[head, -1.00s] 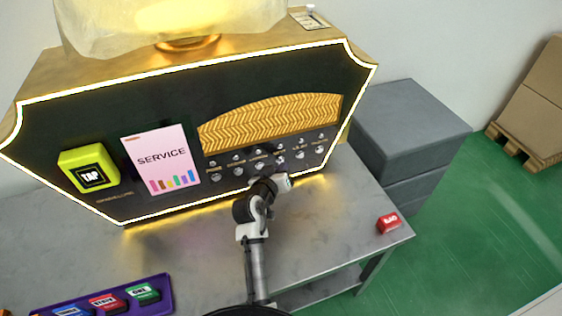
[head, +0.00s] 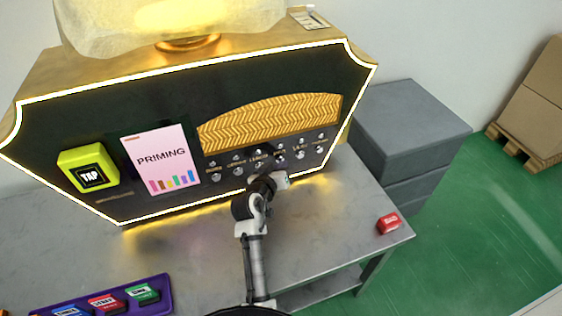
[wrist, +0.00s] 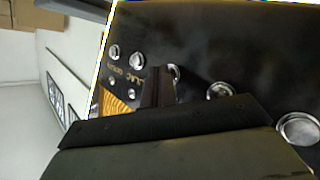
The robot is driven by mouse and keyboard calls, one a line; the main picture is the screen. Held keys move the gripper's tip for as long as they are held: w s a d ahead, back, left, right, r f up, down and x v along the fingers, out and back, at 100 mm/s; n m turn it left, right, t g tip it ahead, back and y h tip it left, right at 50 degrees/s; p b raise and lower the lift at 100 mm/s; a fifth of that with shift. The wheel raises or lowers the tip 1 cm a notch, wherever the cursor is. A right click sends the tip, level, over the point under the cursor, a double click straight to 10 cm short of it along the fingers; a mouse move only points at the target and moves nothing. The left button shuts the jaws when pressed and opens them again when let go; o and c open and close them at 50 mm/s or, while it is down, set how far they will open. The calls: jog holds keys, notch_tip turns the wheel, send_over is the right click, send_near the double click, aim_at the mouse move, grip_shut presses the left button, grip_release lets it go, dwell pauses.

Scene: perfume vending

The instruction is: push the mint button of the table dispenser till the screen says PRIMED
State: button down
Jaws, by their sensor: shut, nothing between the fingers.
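The table dispenser (head: 110,120) is a dark-fronted machine with a glowing white edge, standing on a grey metal table. Its pink screen (head: 161,158) reads PRIMING above coloured bars. A row of round silver buttons with small labels runs below the gold grille. I cannot read which label belongs to that button.
A yellow TAP reader (head: 88,169) is left of the screen. A purple tray (head: 160,306) with coloured blocks lies front left. A red block (head: 388,223) sits at the table's right edge. Grey cabinets (head: 410,125) stand at the right.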

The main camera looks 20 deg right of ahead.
dwell(0.3)
jog(key=shift+s, duration=0.85)
jog(key=s+p, duration=0.1)
jog(key=s, duration=0.4)
jog(key=shift+d, duration=0.1)
dwell(0.8)
